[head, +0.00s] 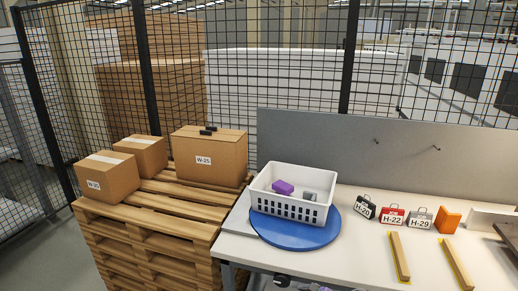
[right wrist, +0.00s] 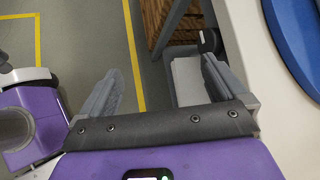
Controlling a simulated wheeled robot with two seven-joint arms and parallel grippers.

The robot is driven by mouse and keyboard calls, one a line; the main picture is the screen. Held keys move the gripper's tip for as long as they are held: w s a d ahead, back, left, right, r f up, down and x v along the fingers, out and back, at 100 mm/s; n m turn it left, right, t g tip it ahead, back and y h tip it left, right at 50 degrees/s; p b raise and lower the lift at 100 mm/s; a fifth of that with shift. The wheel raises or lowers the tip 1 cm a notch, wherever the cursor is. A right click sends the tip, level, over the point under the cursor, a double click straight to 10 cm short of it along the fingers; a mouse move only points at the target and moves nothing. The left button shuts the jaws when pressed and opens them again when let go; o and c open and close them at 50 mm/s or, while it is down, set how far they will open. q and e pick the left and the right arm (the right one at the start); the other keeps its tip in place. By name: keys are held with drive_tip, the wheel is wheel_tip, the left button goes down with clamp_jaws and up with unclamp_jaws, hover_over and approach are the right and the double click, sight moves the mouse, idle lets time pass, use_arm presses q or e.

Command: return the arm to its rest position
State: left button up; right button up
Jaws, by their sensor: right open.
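My right gripper (right wrist: 161,66) is open in the right wrist view. Its two grey fingers stand wide apart with nothing between them, and the floor shows below. It is beside the table, whose pale edge (right wrist: 245,50) runs along the right of that view. In the head view, a small dark part at the bottom edge, by the table front, is too cropped to make out. My left gripper is in neither view.
A white basket (head: 262,203) holding a purple block (head: 283,187) and a grey item stands on a blue disc (head: 285,235). Several labelled cases, an orange block (head: 447,220) and wooden strips (head: 399,257) lie to its right. Boxes sit on pallets (head: 150,235) at left.

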drive_tip(key=s+a+f+n+g+h+b, duration=0.1)
drive_tip(key=s+a+f+n, duration=0.1)
drive_tip(key=s+f+n, duration=0.3)
drive_tip(key=s+a+f+g+b, duration=0.1)
drive_tip(key=s+a+f, duration=0.15)
drive_tip(key=f, duration=0.45)
drive_tip(key=s+f+n+g+h+b, duration=0.1)
drive_tip(key=s+f+n, duration=0.5)
drive_tip(key=s, duration=0.3)
drive_tip(key=s+f+n+g+h+b, duration=0.1)
drive_tip(key=s+f+n+g, duration=0.1)
drive_tip(key=s+f+n, duration=0.4)
drive_tip(key=s+f, duration=0.1)
drive_tip(key=s, duration=0.3)
drive_tip(key=shift+d+g+h, duration=0.3)
drive_tip(key=shift+d, duration=0.05)
